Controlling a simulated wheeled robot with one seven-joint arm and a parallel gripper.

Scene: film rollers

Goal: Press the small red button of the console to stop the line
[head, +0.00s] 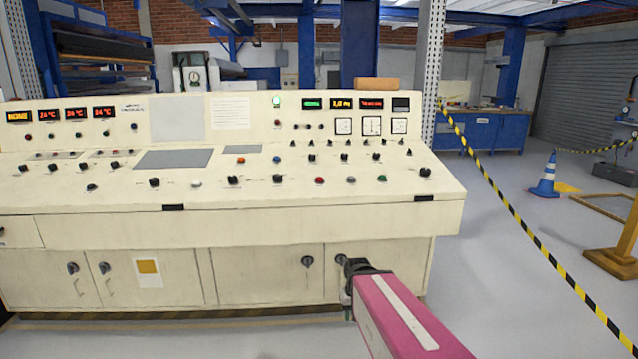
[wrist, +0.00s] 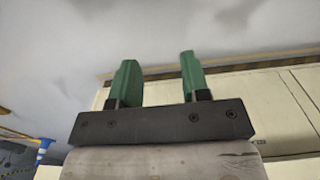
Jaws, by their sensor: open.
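The cream console (head: 120,232) fills the left and middle of the head view, with a sloping desk of knobs and buttons. A small red button (head: 320,180) sits near the desk's front right, between a black knob and a green-grey button. My pink arm reaches in from the bottom right of the head view. Its dark end is low, in front of the cabinet doors and below the desk and red button. In the wrist view my gripper (wrist: 159,68) has two green fingers apart, with nothing between them. The red button is not visible in the wrist view.
The desk's front edge overhangs the cabinet doors (head: 270,272). A yellow-black barrier tape (head: 515,217) runs along the right. Beyond it stand a blue cone (head: 548,177) and a wooden post base (head: 612,262). Grey floor between console and tape is clear.

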